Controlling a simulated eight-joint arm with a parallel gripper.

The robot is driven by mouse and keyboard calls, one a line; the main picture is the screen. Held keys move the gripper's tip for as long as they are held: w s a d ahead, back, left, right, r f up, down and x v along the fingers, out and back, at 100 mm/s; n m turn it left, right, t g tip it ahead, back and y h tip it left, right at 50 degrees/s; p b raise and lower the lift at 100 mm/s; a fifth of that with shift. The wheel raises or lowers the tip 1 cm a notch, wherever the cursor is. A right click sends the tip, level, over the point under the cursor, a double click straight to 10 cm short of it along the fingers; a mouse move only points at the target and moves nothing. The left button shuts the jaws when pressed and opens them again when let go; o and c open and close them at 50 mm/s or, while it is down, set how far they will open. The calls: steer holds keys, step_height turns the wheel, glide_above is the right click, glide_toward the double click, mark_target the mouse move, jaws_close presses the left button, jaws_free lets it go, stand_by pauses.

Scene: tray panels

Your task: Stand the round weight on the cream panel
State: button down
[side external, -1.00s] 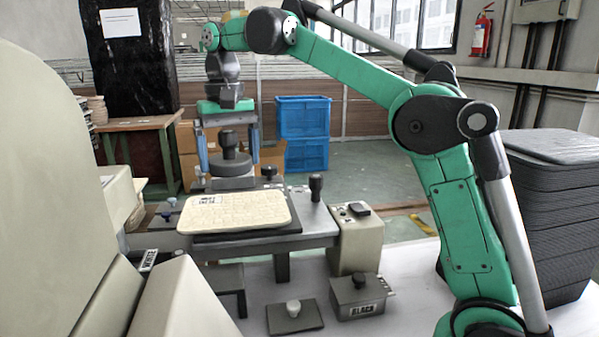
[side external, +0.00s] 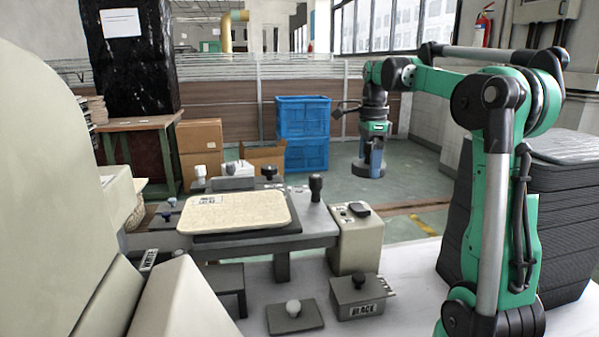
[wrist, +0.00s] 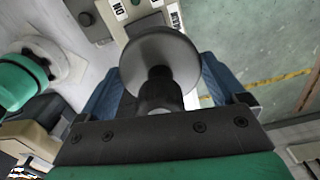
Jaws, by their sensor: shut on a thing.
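The round weight (side external: 367,171) is a dark disc with a knob on top. It hangs from my gripper (side external: 373,152) in the side view, to the right of the table and well apart from the cream panel (side external: 240,213). In the wrist view the weight (wrist: 160,55) shows as a grey disc, and the blue fingers of my gripper (wrist: 162,92) are shut on its dark knob. The cream panel lies flat on a dark plate on the grey table, with a small printed label at its back left corner. No weight stands on it.
A beige box (side external: 357,245) with a black switch stands at the table's right end, near an upright black knob (side external: 316,187). A grey box (side external: 358,297) labelled BLACK and a dark plate with a white knob (side external: 295,318) sit in front. Stacked dark trays (side external: 560,225) stand at right.

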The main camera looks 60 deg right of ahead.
mark_target(395, 262)
steer(key=s+d+f+m, duration=0.1)
steer(key=s+d+m, duration=0.2)
steer(key=s+m, duration=0.4)
steer(key=shift+s+d+f, duration=0.15)
steer(key=shift+d+f, duration=0.15)
steer(key=shift+f, duration=0.1)
step_height(395, 262, down, 20)
steer(key=shift+r, duration=0.2)
steer(key=shift+f, duration=0.2)
jaws_free()
steer(key=shift+r, duration=0.15)
steer(key=shift+r, duration=2.7)
